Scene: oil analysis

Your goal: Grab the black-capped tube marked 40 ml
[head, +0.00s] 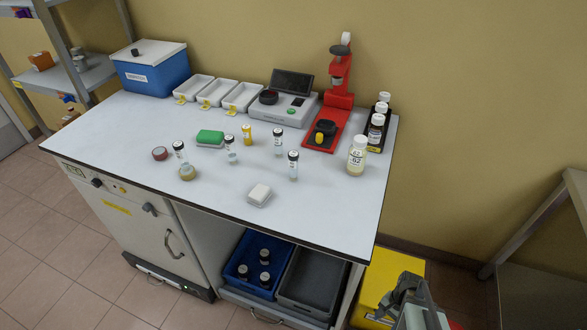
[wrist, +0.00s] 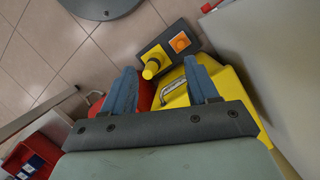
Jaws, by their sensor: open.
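My gripper (head: 408,285) is low at the front right, off the bench beside the yellow box. In the wrist view my gripper (wrist: 163,92) has its two blue-grey fingers apart with nothing held between them. No tube shows in the wrist view.
The yellow box (head: 385,278) is by my gripper. The bench's front right is clear.

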